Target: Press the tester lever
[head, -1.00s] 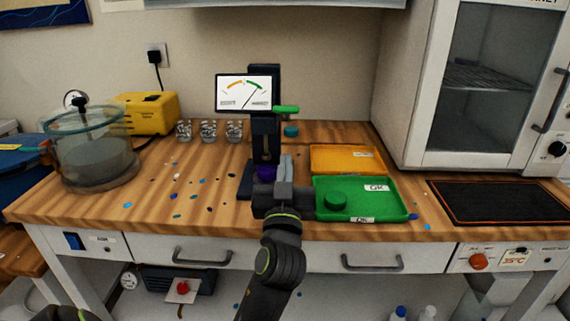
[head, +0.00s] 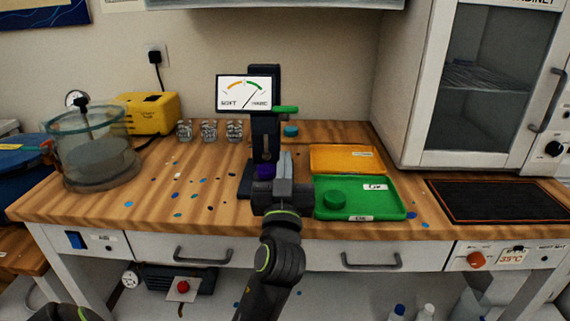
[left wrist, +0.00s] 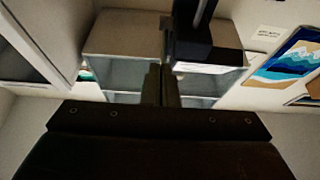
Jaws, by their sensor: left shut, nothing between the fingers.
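The tester (head: 264,130) is a black upright stand on the bench with a white dial screen (head: 243,92) marked soft and hard; its needle leans to the right. Its green lever (head: 287,109) sticks out to the right, roughly level. A purple piece (head: 265,171) sits low on the tester, partly hidden by my gripper. My left gripper (head: 285,157) is shut and empty, in front of the tester and below the lever in the picture, apart from it. Its shut fingers (left wrist: 162,84) point up in the left wrist view, close to a dark block. My right gripper is not seen.
A green tray (head: 385,211) holding a green disc (head: 335,199) and an orange tray (head: 325,151) lie right of my gripper. A teal disc (head: 291,131) lies behind. Several small cups (head: 209,131) and a glass chamber (head: 93,150) stand left. Coloured spots dot the bench.

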